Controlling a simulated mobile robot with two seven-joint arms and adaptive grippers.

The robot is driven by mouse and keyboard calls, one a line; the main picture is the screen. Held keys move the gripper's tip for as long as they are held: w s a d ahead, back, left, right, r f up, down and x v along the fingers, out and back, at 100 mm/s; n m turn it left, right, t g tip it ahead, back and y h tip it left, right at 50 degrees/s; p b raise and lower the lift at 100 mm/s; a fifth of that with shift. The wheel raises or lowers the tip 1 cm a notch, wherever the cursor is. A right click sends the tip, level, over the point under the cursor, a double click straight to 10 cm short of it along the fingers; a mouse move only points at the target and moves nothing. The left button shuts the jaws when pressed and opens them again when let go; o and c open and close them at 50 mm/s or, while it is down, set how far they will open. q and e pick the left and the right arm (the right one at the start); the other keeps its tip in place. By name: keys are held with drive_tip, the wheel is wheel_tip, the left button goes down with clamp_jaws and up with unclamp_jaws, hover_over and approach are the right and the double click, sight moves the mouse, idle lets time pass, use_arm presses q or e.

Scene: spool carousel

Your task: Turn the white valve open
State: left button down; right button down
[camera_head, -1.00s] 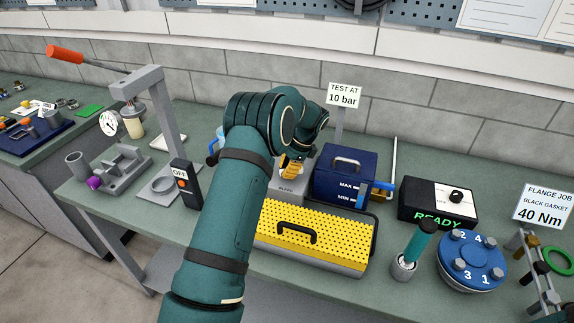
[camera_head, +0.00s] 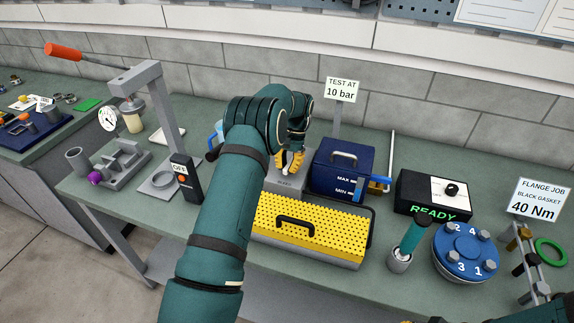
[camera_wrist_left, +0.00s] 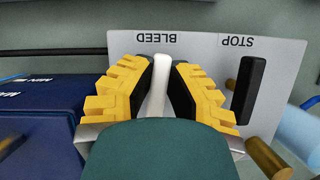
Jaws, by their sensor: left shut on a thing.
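The white valve (camera_wrist_left: 160,86) is a narrow white lever on a light plate (camera_wrist_left: 205,60), beneath the upside-down word BLEED in the left wrist view. My left gripper (camera_wrist_left: 159,88) has its yellow-backed fingers closed on both sides of the lever, which stands upright in that view. The lever's lower part is hidden by my gripper. In the head view my left gripper (camera_head: 289,160) is over the grey block (camera_head: 285,183) left of the blue box; my arm hides much of the area. Only a sliver of what looks like my right gripper shows at the bottom edge.
A black lever (camera_wrist_left: 249,90) under STOP stands close to my right-hand finger in the wrist view, near brass fittings (camera_wrist_left: 268,158). The blue box (camera_head: 343,168) is right beside the gripper. A yellow perforated case (camera_head: 310,230) lies in front. A sign (camera_head: 341,90) stands behind.

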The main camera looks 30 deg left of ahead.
sight(292, 159)
use_arm(q)
drive_tip(key=shift+f+n+h, duration=0.1)
drive_tip(key=shift+n+h, duration=0.2)
drive_tip(key=shift+n, duration=0.3)
drive_tip(key=shift+d+n, duration=0.1)
drive_tip(key=shift+n, duration=0.2)
drive_tip(key=c, duration=0.9)
unclamp_jaws()
drive_tip(key=shift+c, duration=0.2)
drive_tip(key=v, duration=0.9)
drive_tip(key=shift+v, duration=0.85)
drive_tip(key=shift+w+r, duration=0.2)
drive_tip(key=shift+r, duration=0.4)
